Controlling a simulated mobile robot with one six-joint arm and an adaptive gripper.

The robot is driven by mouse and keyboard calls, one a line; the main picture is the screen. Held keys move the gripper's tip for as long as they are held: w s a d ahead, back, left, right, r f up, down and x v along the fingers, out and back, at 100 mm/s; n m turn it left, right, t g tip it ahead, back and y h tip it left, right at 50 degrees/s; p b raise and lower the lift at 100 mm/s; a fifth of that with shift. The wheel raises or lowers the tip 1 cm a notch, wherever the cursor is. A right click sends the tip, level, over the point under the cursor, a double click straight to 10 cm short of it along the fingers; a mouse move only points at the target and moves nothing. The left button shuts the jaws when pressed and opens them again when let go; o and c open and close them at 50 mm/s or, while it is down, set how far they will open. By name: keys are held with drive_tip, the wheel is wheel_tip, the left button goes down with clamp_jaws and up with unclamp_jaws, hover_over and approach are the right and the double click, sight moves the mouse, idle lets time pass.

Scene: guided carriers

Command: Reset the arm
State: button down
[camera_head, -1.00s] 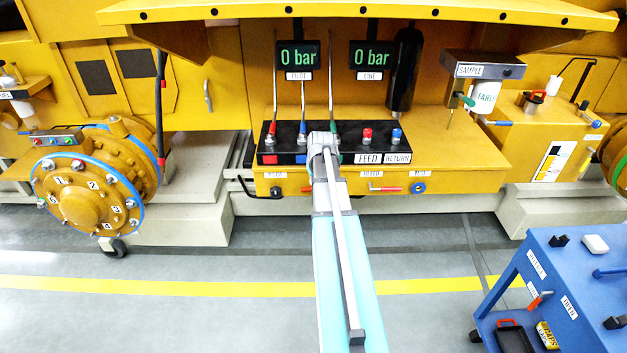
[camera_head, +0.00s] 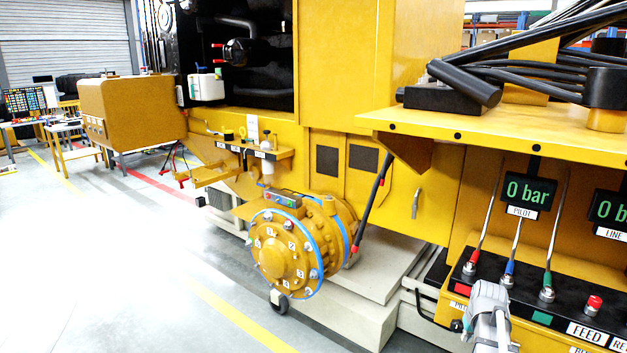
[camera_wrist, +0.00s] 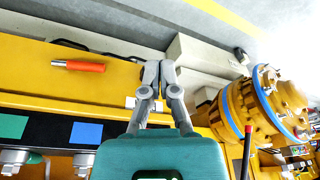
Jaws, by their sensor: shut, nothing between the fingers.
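My gripper (camera_wrist: 158,68) shows in the wrist view with its two grey fingers together at the tips and nothing between them. It is over the front edge of the yellow machine, with the lever panel (camera_wrist: 110,130) close by. In the head view, a grey end part of my arm shows at the bottom right, in front of the black lever panel (camera_head: 462,272); the fingertips cannot be made out there. I cannot tell whether the gripper touches anything.
Levers with red, blue and green bases stand on the panel beneath a display (camera_head: 526,190) reading 0 bar. A round yellow flange (camera_head: 285,258) with blue rims is left of it. Floor (camera_head: 150,270) at left is clear.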

drive_tip(key=s+a+n+g, duration=0.1)
drive_tip(key=s+a, duration=0.2)
drive_tip(key=a, duration=0.7)
drive_tip(key=s+a+f+n+b, duration=0.1)
drive_tip(key=s+a, duration=0.2)
drive_tip(key=a, duration=0.7)
drive_tip(key=s+a+f+g, duration=0.1)
drive_tip(key=s+a, duration=0.2)
drive_tip(key=a, duration=0.7)
drive_tip(key=shift+s+f+n+g+b, duration=0.2)
drive_tip(key=shift+n+g+b, duration=0.1)
drive_tip(key=shift+n+b, duration=0.1)
